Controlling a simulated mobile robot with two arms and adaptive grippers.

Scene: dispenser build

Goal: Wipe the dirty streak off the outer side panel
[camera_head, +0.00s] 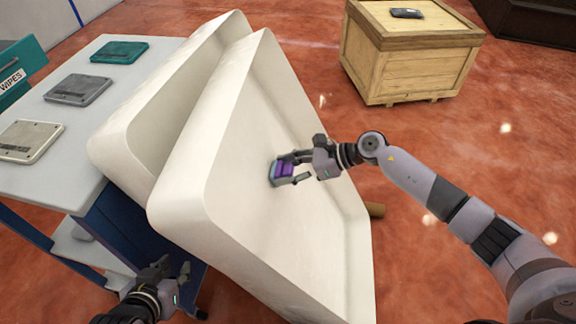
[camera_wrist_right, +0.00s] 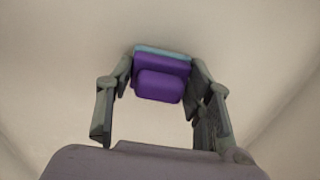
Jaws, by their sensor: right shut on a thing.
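A large cream-white panel (camera_head: 243,190) with raised rims leans at a tilt, in front of a second similar panel (camera_head: 165,118). My right gripper (camera_head: 293,168) is shut on a purple block with a light-blue pad (camera_head: 281,172). The pad's face is against or very near the front panel's inner surface; I cannot tell if it touches. In the right wrist view the purple block (camera_wrist_right: 160,85) sits between the fingers. I see no clear dirty streak on the visible surface. My left gripper (camera_head: 177,272) is open and empty, low beside the blue cart.
A wooden crate (camera_head: 405,65) with a dark device on top stands at the back right. The red floor between is clear.

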